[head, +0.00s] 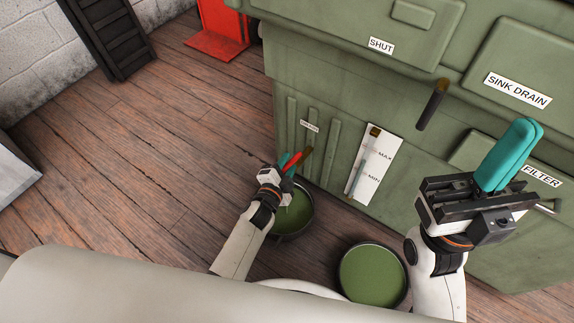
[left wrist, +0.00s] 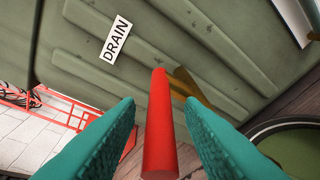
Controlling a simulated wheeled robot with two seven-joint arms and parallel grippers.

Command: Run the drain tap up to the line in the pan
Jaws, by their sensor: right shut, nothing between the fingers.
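The drain tap's red handle (head: 296,158) sticks out low on the green machine, near a small DRAIN label (head: 309,126). In the left wrist view the red handle (left wrist: 160,125) stands between my left gripper's (left wrist: 160,135) teal fingers, with a gap on each side. My left gripper (head: 287,165) is open around it. A round pan with a green inside (head: 293,217) sits on the floor below, partly hidden by my left arm; its rim shows in the left wrist view (left wrist: 262,128). I cannot make out a line in it. My right gripper (head: 510,155) is shut and empty.
A second green pan (head: 372,275) stands on the floor to the right. The machine (head: 345,90) carries a MAX/MIN gauge plate (head: 375,165) and a dark lever (head: 432,105) below a SHUT label. A red stand (head: 217,45) is at the back.

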